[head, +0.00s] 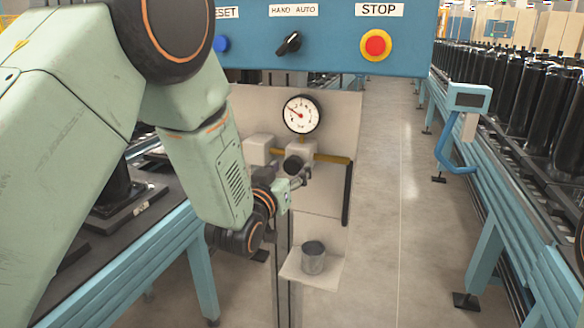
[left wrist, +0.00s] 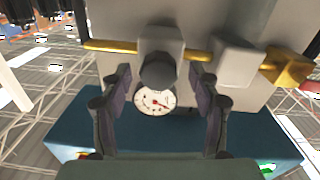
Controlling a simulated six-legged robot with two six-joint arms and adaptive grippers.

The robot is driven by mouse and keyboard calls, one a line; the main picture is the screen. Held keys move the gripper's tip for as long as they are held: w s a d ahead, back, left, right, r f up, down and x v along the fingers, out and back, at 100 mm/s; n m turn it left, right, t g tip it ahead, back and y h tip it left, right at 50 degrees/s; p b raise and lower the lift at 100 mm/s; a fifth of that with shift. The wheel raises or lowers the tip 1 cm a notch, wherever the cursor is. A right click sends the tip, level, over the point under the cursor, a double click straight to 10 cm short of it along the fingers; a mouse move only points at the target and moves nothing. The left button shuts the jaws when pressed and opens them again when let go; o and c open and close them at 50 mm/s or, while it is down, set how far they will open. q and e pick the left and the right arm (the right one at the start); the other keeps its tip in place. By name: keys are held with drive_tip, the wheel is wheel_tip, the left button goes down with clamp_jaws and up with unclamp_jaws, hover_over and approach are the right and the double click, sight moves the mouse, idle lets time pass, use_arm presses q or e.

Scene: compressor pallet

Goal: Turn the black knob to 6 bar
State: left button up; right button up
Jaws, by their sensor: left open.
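The black knob (head: 293,165) sits on the front of a pale regulator block (head: 301,150), below a round white gauge (head: 302,114). The gauge's red needle points to the upper left in the head view; its numbers are too small to read. My left gripper (head: 299,180) is just below and in front of the knob. In the left wrist view the knob (left wrist: 157,73) appears between the two open fingers (left wrist: 160,82), with a visible gap on each side. The gauge (left wrist: 154,101) shows beyond it. My right gripper is in neither view.
A blue panel (head: 340,60) with a HAND/AUTO selector (head: 289,43), a blue button and a red STOP button (head: 376,44) hangs above. A yellow pipe (head: 333,158) runs beside the regulator. A grey cup (head: 313,258) stands on a small shelf below. A conveyor lies at right.

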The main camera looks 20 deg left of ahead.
use_arm(q)
drive_tip(key=shift+w+a, duration=0.15)
drive_tip(key=shift+w, duration=0.35)
drive_tip(key=shift+s+d+r, duration=0.15)
drive_tip(key=shift+d+r, duration=0.1)
drive_tip(key=shift+d, duration=0.15)
drive_tip(key=shift+w+a+f, duration=0.25)
drive_tip(key=shift+w+a, duration=0.05)
drive_tip(key=c, duration=0.3)
drive_tip(key=shift+c, duration=1.1)
drive_tip(key=shift+s+d+r, duration=0.15)
drive_tip(key=shift+d, duration=0.05)
drive_tip(key=c, duration=0.3)
drive_tip(key=shift+a, duration=0.1)
drive_tip(key=c, duration=0.4)
drive_tip(key=shift+o, duration=0.2)
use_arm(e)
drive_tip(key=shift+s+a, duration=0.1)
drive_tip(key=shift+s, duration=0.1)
